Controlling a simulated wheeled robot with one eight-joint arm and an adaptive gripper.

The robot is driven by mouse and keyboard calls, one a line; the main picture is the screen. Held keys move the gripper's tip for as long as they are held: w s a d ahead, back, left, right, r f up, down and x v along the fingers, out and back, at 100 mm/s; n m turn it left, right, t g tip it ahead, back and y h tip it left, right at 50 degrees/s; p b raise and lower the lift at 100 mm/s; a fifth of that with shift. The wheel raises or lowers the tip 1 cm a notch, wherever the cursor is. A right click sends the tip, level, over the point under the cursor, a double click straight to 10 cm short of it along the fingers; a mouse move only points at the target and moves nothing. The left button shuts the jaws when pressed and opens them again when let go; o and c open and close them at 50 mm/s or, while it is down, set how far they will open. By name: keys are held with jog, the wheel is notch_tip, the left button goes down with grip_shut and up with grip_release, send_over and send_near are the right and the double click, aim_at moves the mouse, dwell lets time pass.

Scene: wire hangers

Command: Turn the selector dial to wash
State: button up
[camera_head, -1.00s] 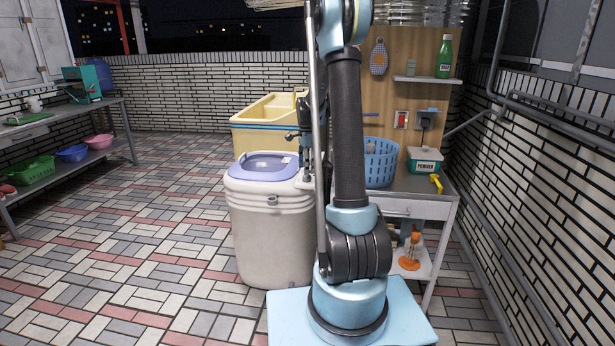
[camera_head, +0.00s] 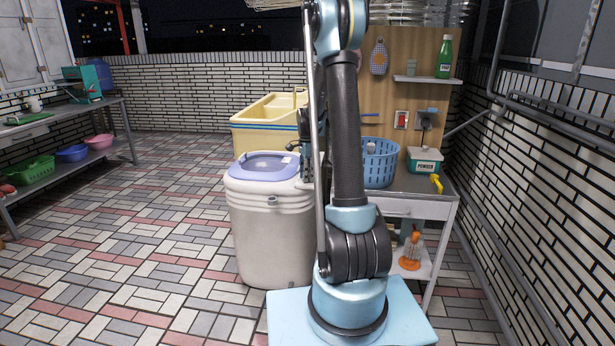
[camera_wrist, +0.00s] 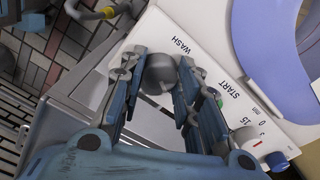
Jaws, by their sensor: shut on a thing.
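The selector dial (camera_wrist: 158,74) is a round grey knob on the white control panel (camera_wrist: 205,50) in the wrist view. The word WASH is printed beside it, and START stands further right. My gripper (camera_wrist: 160,72) has its fingers on both sides of the dial and is shut on it. The dial's pointer mark cannot be made out. The washing machine (camera_head: 270,235) is a cream tub with a purple lid (camera_head: 264,165) in the head view. There my arm hides the dial and most of my gripper.
A blue basket (camera_head: 381,165) and a powder box (camera_head: 425,160) stand on the metal table at right. A yellow sink (camera_head: 265,135) stands behind the machine.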

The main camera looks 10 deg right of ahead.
jog(key=shift+n, duration=0.3)
jog(key=n, duration=0.4)
jog(key=shift+n, duration=0.3)
jog(key=n, duration=1.2)
jog(key=shift+n, duration=0.4)
jog(key=n, duration=0.5)
jog(key=shift+n, duration=0.3)
jog(key=o, duration=1.1)
